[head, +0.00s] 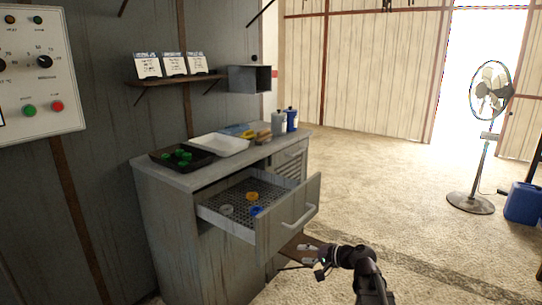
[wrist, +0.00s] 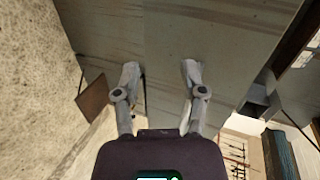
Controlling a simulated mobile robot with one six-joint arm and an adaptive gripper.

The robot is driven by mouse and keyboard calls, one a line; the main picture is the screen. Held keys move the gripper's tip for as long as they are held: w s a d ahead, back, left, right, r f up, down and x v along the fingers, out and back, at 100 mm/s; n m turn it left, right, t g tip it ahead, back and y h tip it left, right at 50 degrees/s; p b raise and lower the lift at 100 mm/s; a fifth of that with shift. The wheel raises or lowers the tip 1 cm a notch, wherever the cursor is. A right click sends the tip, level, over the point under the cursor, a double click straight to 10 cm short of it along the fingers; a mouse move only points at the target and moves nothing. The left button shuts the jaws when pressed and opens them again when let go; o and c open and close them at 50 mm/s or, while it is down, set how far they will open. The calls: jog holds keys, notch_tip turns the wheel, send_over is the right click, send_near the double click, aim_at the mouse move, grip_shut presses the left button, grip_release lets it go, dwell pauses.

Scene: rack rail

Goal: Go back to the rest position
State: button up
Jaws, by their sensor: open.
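My gripper (head: 308,258) is in the lower middle of the head view, low in front of the grey cabinet (head: 180,235) and just below its open drawer (head: 290,222). In the wrist view, the two fingers of my gripper (wrist: 160,72) are spread apart with nothing between them. A grey surface fills the view beyond the fingertips. The drawer is pulled out and holds an orange ring-like piece (head: 252,196), a pale one (head: 226,210) and a blue one (head: 257,211).
On the cabinet top are a black tray (head: 160,155) with several green pieces, a white tray (head: 219,144) and two bottles, one grey (head: 278,124) and one blue (head: 292,120). A fan (head: 490,95) and a blue canister (head: 522,203) stand at right. The middle floor is clear.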

jog(key=s+d+f+n+g+h, duration=0.35)
jog(key=s+f+h, duration=0.25)
jog(key=s, duration=0.3)
jog(key=s+d+f+n+g+h, duration=0.2)
jog(key=s+d+f+g+h, duration=0.15)
jog(key=s+f+h, duration=0.4)
notch_tip(320, 180, up, 31)
jog(key=s+y+p, duration=0.1)
jog(key=y+p, duration=0.1)
jog(key=p, duration=2.7)
jog(key=shift+s+a+f+g, duration=0.15)
jog(key=shift+s+a+g, duration=0.1)
jog(key=shift+a+g, duration=0.05)
dwell(1.9)
